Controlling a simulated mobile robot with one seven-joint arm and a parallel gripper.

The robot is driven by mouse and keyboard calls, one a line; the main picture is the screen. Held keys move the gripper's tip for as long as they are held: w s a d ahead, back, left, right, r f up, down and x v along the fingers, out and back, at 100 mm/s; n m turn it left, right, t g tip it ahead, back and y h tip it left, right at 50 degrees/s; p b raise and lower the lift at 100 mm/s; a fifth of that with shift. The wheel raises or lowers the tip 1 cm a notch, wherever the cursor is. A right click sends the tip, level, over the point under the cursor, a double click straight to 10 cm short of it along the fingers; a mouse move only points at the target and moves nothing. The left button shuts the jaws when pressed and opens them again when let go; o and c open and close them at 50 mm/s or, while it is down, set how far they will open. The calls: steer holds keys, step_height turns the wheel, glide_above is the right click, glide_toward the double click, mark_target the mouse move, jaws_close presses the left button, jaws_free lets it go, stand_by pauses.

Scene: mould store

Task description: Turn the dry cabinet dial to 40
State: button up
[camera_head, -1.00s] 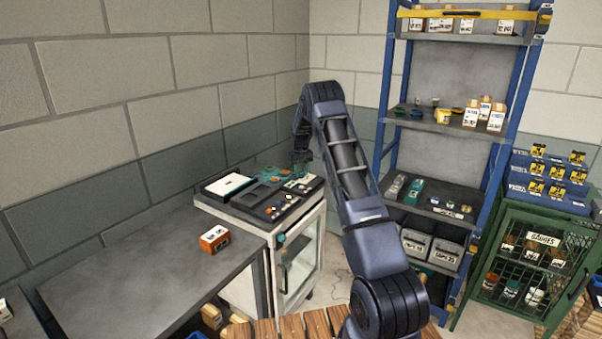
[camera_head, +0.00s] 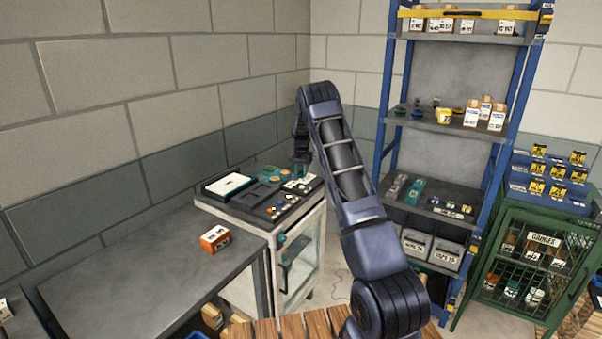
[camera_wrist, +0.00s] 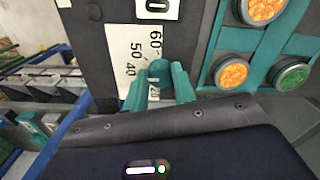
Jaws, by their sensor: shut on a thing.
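The dry cabinet (camera_head: 312,235) is a white box with a glass door and a dark top panel, left of the blue shelf in the head view. My gripper (camera_head: 300,172) is down at the panel's back right part. In the wrist view my gripper (camera_wrist: 159,84) has teal fingers closed on the rounded teal dial knob (camera_wrist: 160,68). A white scale plate (camera_wrist: 143,52) lies beneath and beyond it, with 60, 50, 40 and 20 readable. The fingers and knob cover part of the scale. I cannot tell which number the dial points to.
Orange and green round jars (camera_wrist: 263,10) sit in a teal holder right of the fingers. A white tray (camera_head: 228,186) lies on the panel's left. A grey table (camera_head: 150,265) bears an orange box (camera_head: 215,239). A blue shelf (camera_head: 383,150) stands close right of my arm.

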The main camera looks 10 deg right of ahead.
mark_target(301, 173)
stand_by(0.4)
steer(key=o, duration=1)
step_height(301, 173, up, 11)
steer(key=shift+f, duration=0.1)
